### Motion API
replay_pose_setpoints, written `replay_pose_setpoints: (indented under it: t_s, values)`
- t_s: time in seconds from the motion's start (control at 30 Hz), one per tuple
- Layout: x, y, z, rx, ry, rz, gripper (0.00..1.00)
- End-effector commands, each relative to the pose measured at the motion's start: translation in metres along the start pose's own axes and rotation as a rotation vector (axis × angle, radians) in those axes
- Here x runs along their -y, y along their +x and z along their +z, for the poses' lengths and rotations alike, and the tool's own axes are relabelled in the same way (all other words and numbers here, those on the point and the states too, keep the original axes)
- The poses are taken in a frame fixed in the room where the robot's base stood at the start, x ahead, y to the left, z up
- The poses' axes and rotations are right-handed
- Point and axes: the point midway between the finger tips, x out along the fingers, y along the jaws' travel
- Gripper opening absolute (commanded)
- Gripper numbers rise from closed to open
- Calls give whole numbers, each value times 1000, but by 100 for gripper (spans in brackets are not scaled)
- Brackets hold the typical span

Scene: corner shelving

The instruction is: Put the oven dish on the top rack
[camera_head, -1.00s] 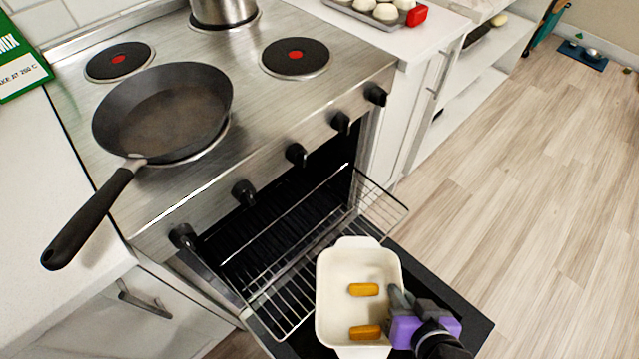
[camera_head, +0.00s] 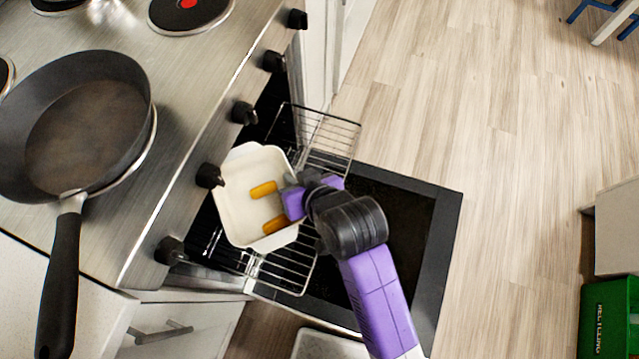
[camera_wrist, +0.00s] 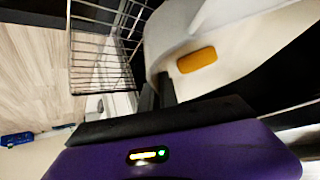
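The oven dish (camera_head: 240,205) is cream-white, rectangular, with two yellow-orange pieces (camera_head: 264,189) lying in it. My gripper (camera_head: 290,190) is at the dish's right side wall, shut on that wall, and holds the dish above the pulled-out oven rack (camera_head: 290,268), close to the oven opening. The dish also fills the upper right of the wrist view (camera_wrist: 225,60), with one finger against its wall. The rack's wire grid shows on both sides of the dish in the head view; its middle is hidden. I cannot tell how far the dish is above the rack.
The oven door (camera_head: 405,220) hangs open below the rack. The stove's knobs (camera_head: 243,112) stick out along the front, close to the dish. A black frying pan (camera_head: 85,125) sits on the stove at left.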

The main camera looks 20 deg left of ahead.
Motion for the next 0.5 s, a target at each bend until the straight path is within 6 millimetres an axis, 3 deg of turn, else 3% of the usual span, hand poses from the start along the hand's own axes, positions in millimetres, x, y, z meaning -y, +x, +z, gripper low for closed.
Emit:
replay_pose_setpoints:
  t_s: [0.2,0.5]
  values:
    - [32,25,-22,-9,-1,-5,0]
    - [57,46,-37,-9,-1,-4,0]
